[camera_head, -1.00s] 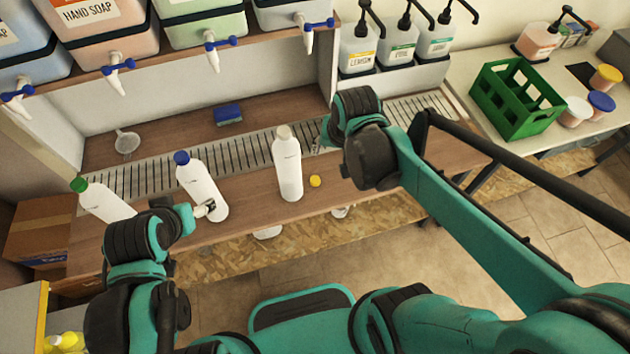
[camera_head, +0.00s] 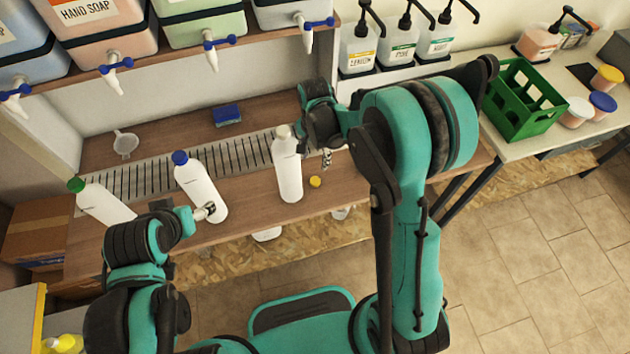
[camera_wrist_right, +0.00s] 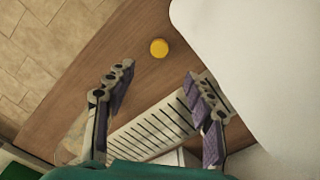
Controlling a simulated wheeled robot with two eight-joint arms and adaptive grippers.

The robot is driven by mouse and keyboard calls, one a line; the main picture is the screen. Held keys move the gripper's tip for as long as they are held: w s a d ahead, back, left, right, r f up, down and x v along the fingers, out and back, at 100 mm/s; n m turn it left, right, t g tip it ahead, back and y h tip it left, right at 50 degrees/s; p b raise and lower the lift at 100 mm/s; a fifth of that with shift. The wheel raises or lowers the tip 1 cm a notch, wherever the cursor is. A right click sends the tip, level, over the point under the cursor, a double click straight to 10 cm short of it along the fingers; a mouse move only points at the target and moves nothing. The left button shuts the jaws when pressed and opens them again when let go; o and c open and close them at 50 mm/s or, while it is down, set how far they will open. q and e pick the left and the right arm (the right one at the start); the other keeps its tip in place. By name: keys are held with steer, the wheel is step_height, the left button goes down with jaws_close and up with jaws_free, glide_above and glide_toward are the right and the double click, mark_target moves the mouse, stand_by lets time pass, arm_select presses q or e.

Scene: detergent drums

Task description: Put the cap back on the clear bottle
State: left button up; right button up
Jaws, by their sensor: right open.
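A small yellow cap (camera_head: 315,181) lies on the wooden counter, just right of a whitish bottle (camera_head: 289,172) with a pale top. This bottle stands upright; I cannot tell if its pale top is a bare neck or a cap. My right gripper (camera_head: 327,158) is just behind the cap, partly hidden by its arm. In the right wrist view this gripper (camera_wrist_right: 160,74) is open and empty; the yellow cap (camera_wrist_right: 159,48) lies beyond the fingertips, and a large white bottle surface (camera_wrist_right: 250,70) fills the right side. My left gripper (camera_head: 206,211) is at the blue-capped bottle; its fingers are unclear.
A blue-capped bottle (camera_head: 199,183) and a green-capped bottle (camera_head: 103,203) stand to the left. A slatted drain grate (camera_head: 240,155) runs behind, with a blue sponge (camera_head: 227,115) beyond it. A green crate (camera_head: 522,100) stands on the right table. Dispenser taps overhang the back.

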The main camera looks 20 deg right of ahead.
steer(key=b, duration=0.3)
glide_above(316, 180)
steer(key=f, duration=0.6)
steer(key=shift+a+f, duration=0.2)
steer(key=shift+f, duration=0.2)
step_height(316, 180, down, 5)
steer(key=b, duration=0.2)
steer(key=shift+d+f+b, duration=0.15)
steer(key=shift+f+b, duration=0.05)
steer(key=shift+b, duration=0.1)
steer(key=shift+r, duration=0.1)
steer(key=c, duration=0.8)
steer(key=shift+r, duration=0.15)
